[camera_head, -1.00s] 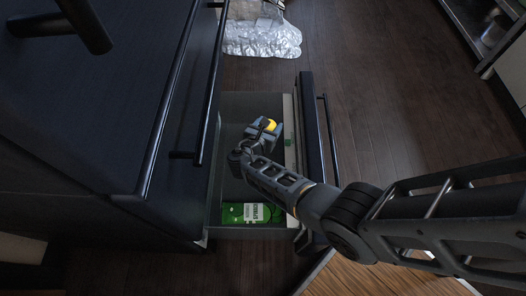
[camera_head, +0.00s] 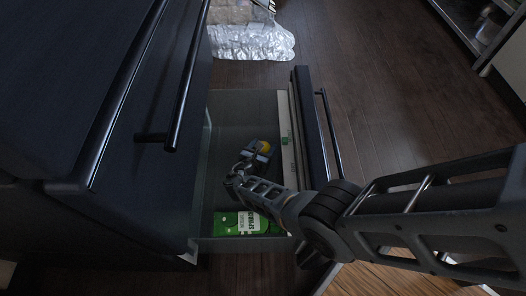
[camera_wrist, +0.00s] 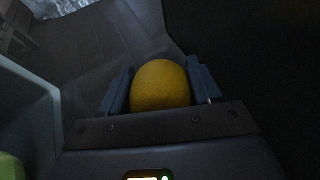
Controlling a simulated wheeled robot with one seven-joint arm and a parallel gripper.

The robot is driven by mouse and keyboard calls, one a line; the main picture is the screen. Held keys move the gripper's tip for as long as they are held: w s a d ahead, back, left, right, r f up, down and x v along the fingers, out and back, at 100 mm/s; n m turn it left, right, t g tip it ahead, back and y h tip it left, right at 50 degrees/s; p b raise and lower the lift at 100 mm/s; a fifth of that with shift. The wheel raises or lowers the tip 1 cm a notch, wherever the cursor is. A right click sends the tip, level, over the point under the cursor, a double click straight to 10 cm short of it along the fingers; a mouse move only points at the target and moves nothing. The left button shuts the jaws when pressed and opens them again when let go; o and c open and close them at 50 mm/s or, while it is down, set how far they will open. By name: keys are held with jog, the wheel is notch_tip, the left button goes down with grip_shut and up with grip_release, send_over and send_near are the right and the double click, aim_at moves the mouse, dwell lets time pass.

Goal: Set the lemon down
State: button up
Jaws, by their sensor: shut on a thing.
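The yellow lemon (camera_wrist: 160,86) sits between the two fingers of my gripper (camera_wrist: 160,92) in the wrist view. The gripper is shut on it. The gripper is inside the outline of an open drawer (camera_head: 240,105), towards the drawer's front side. I cannot tell whether the lemon touches the drawer floor.
A green packet (camera_head: 240,223) lies at the near end of the drawer. A dark cabinet (camera_head: 100,120) with bar handles stands on the left. A silvery crumpled bag (camera_head: 250,42) lies on the wooden floor (camera_head: 385,90) beyond the drawer.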

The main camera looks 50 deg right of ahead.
jog(key=shift+f, duration=0.15)
jog(key=shift+w+f, duration=0.1)
jog(key=shift+f, duration=0.05)
jog(key=shift+f, duration=0.35)
jog(key=shift+f, duration=0.1)
jog(key=o, duration=1.1)
jog(key=shift+r, duration=0.55)
jog(key=shift+p+v, duration=1.95)
jog(key=shift+v, duration=1.85)
